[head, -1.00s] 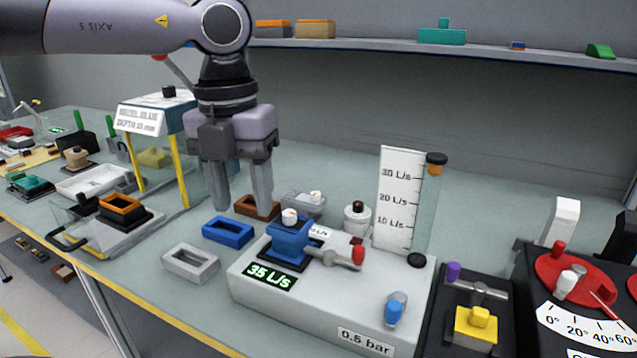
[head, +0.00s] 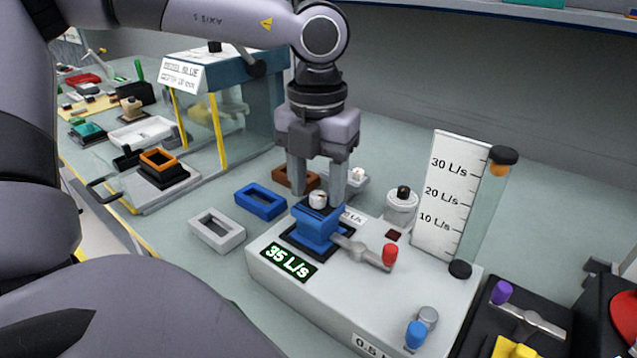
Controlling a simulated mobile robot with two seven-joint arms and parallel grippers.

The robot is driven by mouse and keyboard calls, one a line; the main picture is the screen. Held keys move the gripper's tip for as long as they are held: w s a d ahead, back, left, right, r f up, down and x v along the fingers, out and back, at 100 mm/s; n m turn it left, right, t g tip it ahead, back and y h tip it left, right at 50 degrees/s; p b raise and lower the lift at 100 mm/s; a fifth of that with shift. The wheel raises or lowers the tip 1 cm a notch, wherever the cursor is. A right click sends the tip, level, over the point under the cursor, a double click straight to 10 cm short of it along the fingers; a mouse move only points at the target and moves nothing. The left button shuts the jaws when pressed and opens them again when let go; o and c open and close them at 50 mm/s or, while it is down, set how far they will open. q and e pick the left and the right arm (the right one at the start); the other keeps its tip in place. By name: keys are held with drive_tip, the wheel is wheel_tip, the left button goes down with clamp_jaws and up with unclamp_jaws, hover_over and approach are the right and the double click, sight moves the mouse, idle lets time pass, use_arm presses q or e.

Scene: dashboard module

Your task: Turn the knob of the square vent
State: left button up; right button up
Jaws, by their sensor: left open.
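A blue block-shaped vent (head: 317,231) sits on a dark square plate on the white flow module (head: 290,296). A small white knob (head: 318,200) with a dark mark stands on top of it. I take this blue part to be the square vent. My left gripper (head: 317,196) points straight down and is open. Its two fingertips are on either side of the white knob, at about its height; I cannot tell whether they touch it. My right gripper is out of view.
A lever with a red end (head: 390,255) juts right from the vent. A blue knob (head: 416,334) is at the module's front. A gauge board (head: 448,195) stands behind. Blue (head: 261,201) and white (head: 217,231) frames lie left. A glass case (head: 225,75) is farther back.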

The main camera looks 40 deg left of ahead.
use_arm(q)
drive_tip(key=shift+f, duration=0.35)
clamp_jaws()
drive_tip(key=shift+m+b, duration=1.25)
drive_tip(key=shift+m, duration=1.35)
idle(1.2)
unclamp_jaws()
drive_tip(key=shift+r, duration=0.15)
